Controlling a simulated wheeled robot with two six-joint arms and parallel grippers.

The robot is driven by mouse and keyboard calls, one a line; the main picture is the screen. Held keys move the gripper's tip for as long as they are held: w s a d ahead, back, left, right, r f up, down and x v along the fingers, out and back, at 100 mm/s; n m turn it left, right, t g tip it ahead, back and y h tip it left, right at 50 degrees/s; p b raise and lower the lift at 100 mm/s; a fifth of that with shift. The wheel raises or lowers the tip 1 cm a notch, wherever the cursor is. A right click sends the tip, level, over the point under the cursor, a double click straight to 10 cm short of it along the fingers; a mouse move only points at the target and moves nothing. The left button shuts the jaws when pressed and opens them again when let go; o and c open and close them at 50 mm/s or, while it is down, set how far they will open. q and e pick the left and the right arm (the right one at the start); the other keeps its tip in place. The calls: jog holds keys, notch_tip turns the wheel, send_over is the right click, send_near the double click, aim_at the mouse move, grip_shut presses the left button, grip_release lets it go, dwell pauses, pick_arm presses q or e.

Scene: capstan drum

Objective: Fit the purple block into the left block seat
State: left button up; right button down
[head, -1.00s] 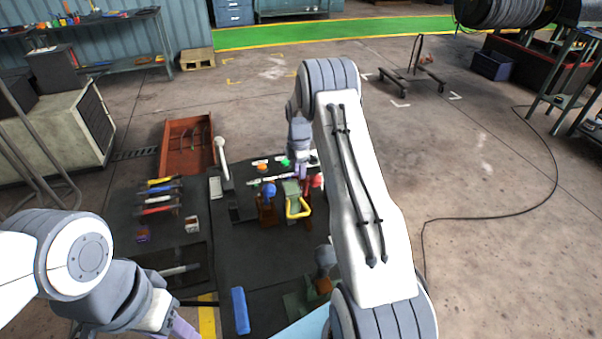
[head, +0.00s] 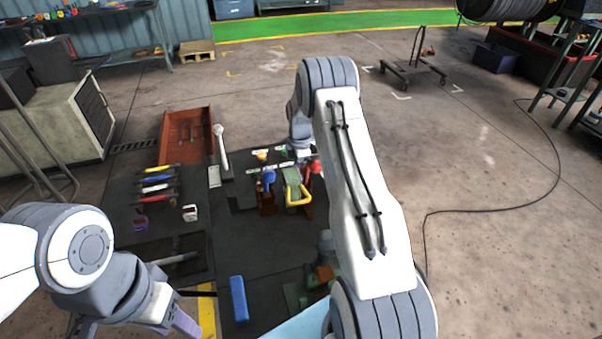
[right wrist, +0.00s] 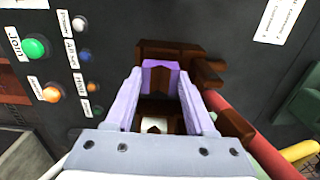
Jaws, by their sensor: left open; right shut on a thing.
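In the right wrist view, my right gripper (right wrist: 160,92) has its lilac fingers shut on the purple block (right wrist: 161,74). Brown wooden seat parts (right wrist: 172,47) lie around and below the block, and a pale patch shows between the fingers. I cannot tell whether the block is in a seat or just above it. In the head view the brown seats (head: 267,209) stand on the dark board, and the right gripper is mostly hidden by my right arm. My left gripper (head: 182,326) is open and empty at the lower left.
Coloured buttons with labels, one green (right wrist: 35,47), line the panel. A blue bar (head: 239,298) lies nearer. A red-brown tray (head: 185,137) is further back.

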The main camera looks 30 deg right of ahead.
jog(key=shift+c, duration=1.2)
grip_release()
jog(key=shift+o, duration=0.3)
jog(key=shift+s, duration=0.1)
notch_tip(320, 180, up, 8)
jog(key=p, duration=0.5)
